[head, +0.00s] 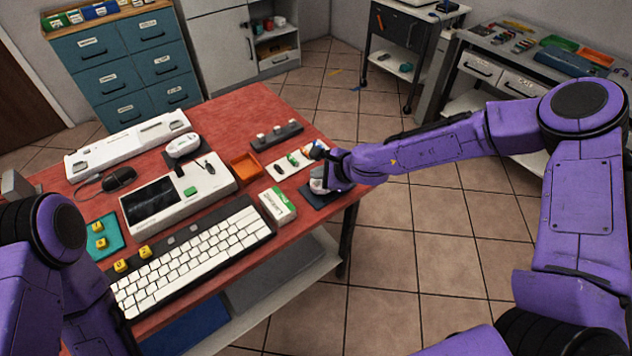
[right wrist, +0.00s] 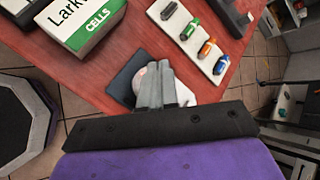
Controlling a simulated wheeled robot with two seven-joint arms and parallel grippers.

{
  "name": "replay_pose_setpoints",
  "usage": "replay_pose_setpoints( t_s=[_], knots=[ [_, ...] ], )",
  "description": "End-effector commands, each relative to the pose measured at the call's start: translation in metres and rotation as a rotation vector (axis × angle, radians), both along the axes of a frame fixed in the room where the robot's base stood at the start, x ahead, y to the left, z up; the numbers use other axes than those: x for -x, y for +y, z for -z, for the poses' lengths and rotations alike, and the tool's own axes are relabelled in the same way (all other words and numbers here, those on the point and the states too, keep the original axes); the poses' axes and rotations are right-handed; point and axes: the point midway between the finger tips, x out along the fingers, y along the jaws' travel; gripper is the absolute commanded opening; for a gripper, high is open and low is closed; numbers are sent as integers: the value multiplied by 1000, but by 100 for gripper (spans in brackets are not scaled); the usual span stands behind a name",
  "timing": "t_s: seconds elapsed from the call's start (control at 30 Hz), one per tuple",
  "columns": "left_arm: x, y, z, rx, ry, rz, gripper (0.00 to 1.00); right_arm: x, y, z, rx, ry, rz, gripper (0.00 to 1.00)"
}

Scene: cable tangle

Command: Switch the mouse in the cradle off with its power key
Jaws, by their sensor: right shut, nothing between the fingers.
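A pale mouse (head: 317,187) sits on a dark blue cradle or pad (head: 326,200) at the table's right edge. In the right wrist view the pad (right wrist: 121,84) shows beside my fingers, and the mouse (right wrist: 184,93) is mostly hidden behind them. My right gripper (right wrist: 154,70) is shut and empty, its grey fingertips together over the mouse. I cannot tell whether they touch it or its power key, which is hidden. Another white mouse (head: 184,145) lies farther back on the table. My left gripper is out of view; only part of my left arm shows.
A white strip with colored cells (head: 281,165), an orange tray (head: 245,167) and a green-and-white cell box (head: 277,205) are near the pad. A white keyboard (head: 195,255), a device with a dark screen (head: 152,200) and a black mouse (head: 118,178) lie left.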

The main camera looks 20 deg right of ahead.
Motion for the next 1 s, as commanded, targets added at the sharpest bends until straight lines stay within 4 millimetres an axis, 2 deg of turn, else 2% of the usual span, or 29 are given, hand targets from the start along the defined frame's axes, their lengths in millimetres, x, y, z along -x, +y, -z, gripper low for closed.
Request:
replay_pose_setpoints(
  t_s=[0.27, 1.0],
  knots=[
    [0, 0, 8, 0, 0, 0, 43, 0, 0, 10, 0, 0, 0, 0],
    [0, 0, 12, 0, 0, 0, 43, 0, 0, 14, 0, 0, 0, 0]
  ],
)
